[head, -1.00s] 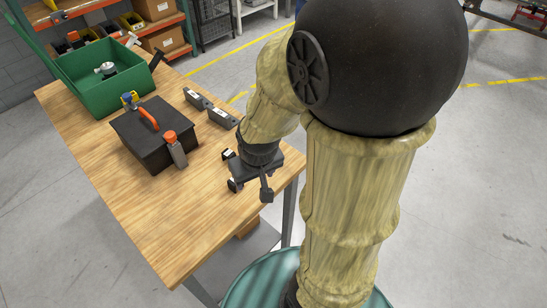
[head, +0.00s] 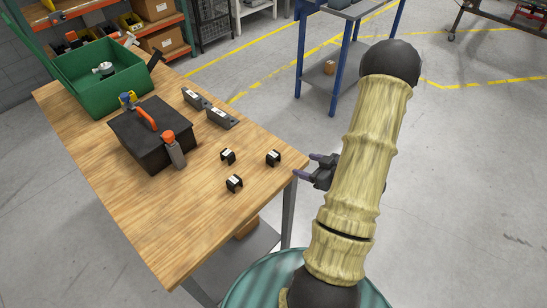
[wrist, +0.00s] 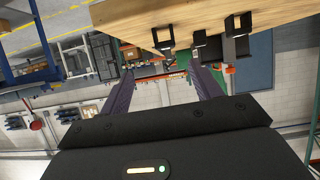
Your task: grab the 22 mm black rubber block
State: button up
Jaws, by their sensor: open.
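Three small black blocks with white labels stand apart near the right corner of the wooden table (head: 215,225): a back-left one (head: 228,156), a right one (head: 273,158) by the edge and a front one (head: 234,183). The labels are too small to read, so I cannot tell which is 22 mm. My gripper (head: 306,166) is open and empty just off the table's right edge, its fingers pointing toward the blocks. In the wrist view, black blocks (wrist: 162,40) show beyond the spread fingertips (wrist: 162,68), not between them.
Two grey labelled bars (head: 221,118) lie behind the blocks. A green bin (head: 92,90) stands at the back left. The front of the table is clear.

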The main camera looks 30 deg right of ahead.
aim_at(270, 155)
jog(key=shift+s+y, duration=0.3)
jog(key=shift+s, duration=0.05)
jog(key=shift+t, duration=0.3)
jog(key=p+x, duration=0.2)
jog(key=x, duration=1)
jog(key=shift+w+a+p, duration=0.1)
jog(key=shift+p, duration=0.3)
jog(key=shift+f, duration=0.1)
jog(key=shift+p+x, duration=1.05)
jog(key=shift+x, duration=1.55)
jog(key=shift+a+f, duration=0.1)
jog(key=shift+a, duration=0.05)
